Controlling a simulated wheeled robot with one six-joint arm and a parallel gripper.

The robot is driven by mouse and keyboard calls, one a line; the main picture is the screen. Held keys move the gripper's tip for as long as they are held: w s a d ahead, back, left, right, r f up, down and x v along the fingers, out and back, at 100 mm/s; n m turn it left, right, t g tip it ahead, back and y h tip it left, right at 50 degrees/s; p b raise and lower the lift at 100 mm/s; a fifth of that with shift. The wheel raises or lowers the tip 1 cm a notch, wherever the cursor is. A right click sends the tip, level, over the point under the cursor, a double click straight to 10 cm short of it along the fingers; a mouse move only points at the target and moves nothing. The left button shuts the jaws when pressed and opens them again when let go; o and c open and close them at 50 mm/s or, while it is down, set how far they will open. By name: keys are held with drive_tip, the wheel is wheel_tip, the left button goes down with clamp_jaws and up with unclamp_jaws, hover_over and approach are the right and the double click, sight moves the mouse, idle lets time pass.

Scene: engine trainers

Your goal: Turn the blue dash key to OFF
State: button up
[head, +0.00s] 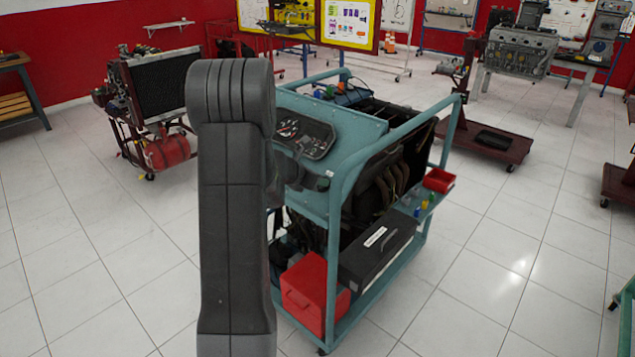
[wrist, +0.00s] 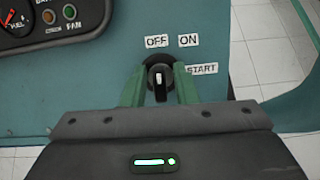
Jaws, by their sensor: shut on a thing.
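The dash key (wrist: 160,91) is a dark knob with a white mark, on the blue-green dash panel (wrist: 110,75) in the wrist view. Its white mark stands about upright, below the OFF label (wrist: 157,41). The ON label (wrist: 189,40) is to the upper right and the START label (wrist: 202,68) to the right. My gripper (wrist: 159,76) is shut on the key, with one green finger on each side. In the head view, my arm hides the key and my gripper; the gauge cluster (head: 304,138) shows on the blue-green engine trainer (head: 340,190).
Gauges and the FAN light (wrist: 69,11) are at the upper left of the wrist view. The trainer's frame holds a red box (head: 303,290) and a black box (head: 378,250). A radiator stand (head: 158,90) is behind left.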

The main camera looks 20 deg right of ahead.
drive_tip(key=shift+n, duration=0.4)
drive_tip(key=o, duration=0.6)
drive_tip(key=shift+o, duration=0.2)
drive_tip(key=shift+a, duration=0.1)
drive_tip(key=v, duration=1.3)
drive_tip(key=shift+s+a+r, duration=0.15)
drive_tip(key=shift+s+a, duration=0.1)
drive_tip(key=x, duration=1.4)
drive_tip(key=shift+w+r, duration=0.1)
drive_tip(key=shift+r, duration=0.05)
